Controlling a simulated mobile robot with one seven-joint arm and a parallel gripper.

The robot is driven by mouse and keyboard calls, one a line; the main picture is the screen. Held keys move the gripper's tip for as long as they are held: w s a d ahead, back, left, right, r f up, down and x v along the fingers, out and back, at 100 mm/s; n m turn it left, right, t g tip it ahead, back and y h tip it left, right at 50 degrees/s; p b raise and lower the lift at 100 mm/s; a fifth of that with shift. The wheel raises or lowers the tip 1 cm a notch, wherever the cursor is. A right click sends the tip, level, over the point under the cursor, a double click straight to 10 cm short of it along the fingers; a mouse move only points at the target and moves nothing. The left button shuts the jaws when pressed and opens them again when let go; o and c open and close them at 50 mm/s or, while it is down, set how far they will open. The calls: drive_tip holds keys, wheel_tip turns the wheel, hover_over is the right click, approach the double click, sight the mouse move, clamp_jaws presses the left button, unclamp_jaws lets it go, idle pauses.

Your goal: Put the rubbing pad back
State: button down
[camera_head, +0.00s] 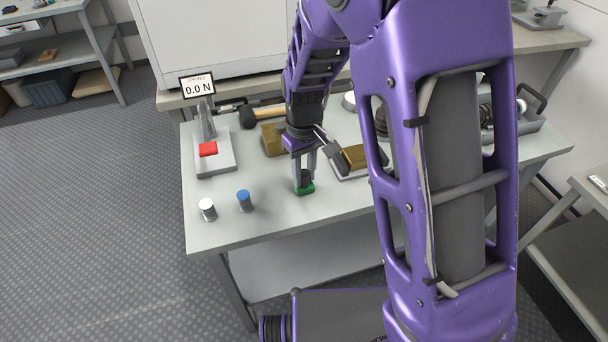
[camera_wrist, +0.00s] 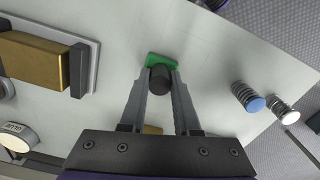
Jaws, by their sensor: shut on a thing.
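A green pad (camera_head: 304,189) with a dark round knob, which looks like the rubbing pad, is at the front middle of the grey table (camera_head: 262,225). My gripper (camera_head: 305,174) points straight down and is shut on the knob. In the wrist view, the knob (camera_wrist: 160,80) sits between the two fingers, with the green base (camera_wrist: 157,57) showing beyond it. The pad is at or just above the tabletop; I cannot tell whether it touches. The pad's underside is hidden.
A stand with a "0.0 N" display (camera_head: 198,86) and a red piece (camera_head: 208,149) is at left. A blue-topped cylinder (camera_head: 244,200) and a white-topped one (camera_head: 208,209) stand front left. Brown blocks (camera_head: 355,157) and a mallet (camera_head: 252,116) lie behind. The front edge is clear.

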sight(304, 173)
drive_tip(key=shift+f, duration=0.2)
drive_tip(key=c, duration=0.6)
unclamp_jaws()
drive_tip(key=shift+c, duration=0.2)
drive_tip(key=shift+r, duration=0.1)
wheel_tip(304, 173, up, 12)
drive_tip(key=p, duration=0.2)
drive_tip(key=shift+r, duration=0.1)
